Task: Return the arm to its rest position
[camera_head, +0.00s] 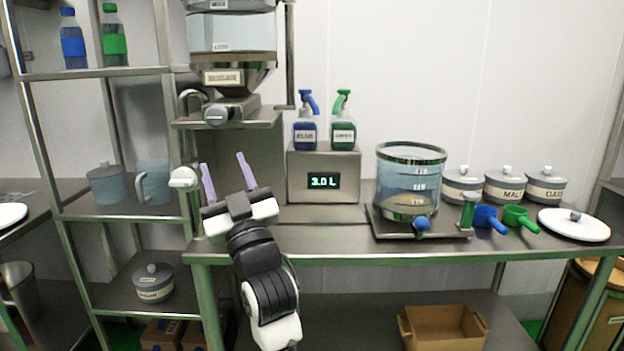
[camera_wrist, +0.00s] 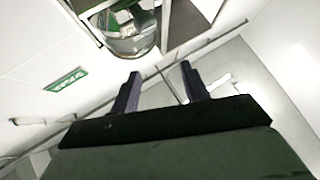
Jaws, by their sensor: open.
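My gripper (camera_head: 225,178) is open, its two pale purple fingers spread apart and pointing up, with nothing between them. It is raised in front of the left part of the steel workbench (camera_head: 330,240). In the wrist view the open fingers (camera_wrist: 160,88) show dark against the wall and ceiling, also with nothing between them. A clear rounded vessel (camera_wrist: 132,38) shows beyond the fingers in the wrist view.
A steel dispenser (camera_head: 233,75) stands above and behind my gripper. A shelf rack (camera_head: 110,215) with jugs is on the left. A scale display (camera_head: 325,182), two spray bottles, a clear tank (camera_head: 408,180), scoops and several lidded pots stand to the right. The bench front is clear.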

